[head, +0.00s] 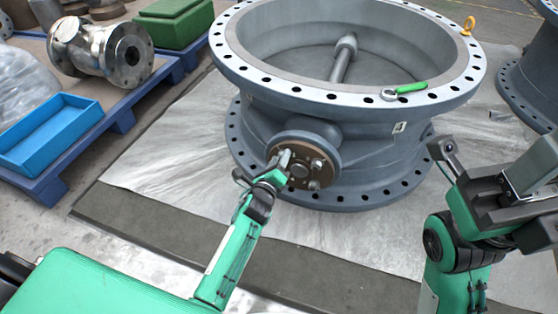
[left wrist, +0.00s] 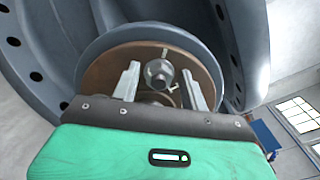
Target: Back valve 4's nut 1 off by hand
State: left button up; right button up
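A large blue-grey butterfly valve (head: 250,68) stands on a grey sheet. A round brown plate (head: 325,160) on its side neck carries several nuts or bolt ends. My left gripper (head: 284,158) is at this plate's upper left. In the left wrist view the plate (left wrist: 100,78) fills the middle. The two fingers of the left gripper (left wrist: 160,68) stand open on either side of a nut on a stud (left wrist: 158,73), with gaps visible on both sides. No valve or nut number is readable. My right gripper (head: 490,185) is raised at the right, away from the valve; its finger opening is unclear.
A green-handled wrench (head: 410,88) lies on the valve's top flange. A blue tray (head: 50,135) and a metal pipe fitting (head: 100,50) are on a blue pallet at left. Another valve (head: 530,80) stands at right.

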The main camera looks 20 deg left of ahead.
pick_arm(q)
jog(key=c, duration=0.8)
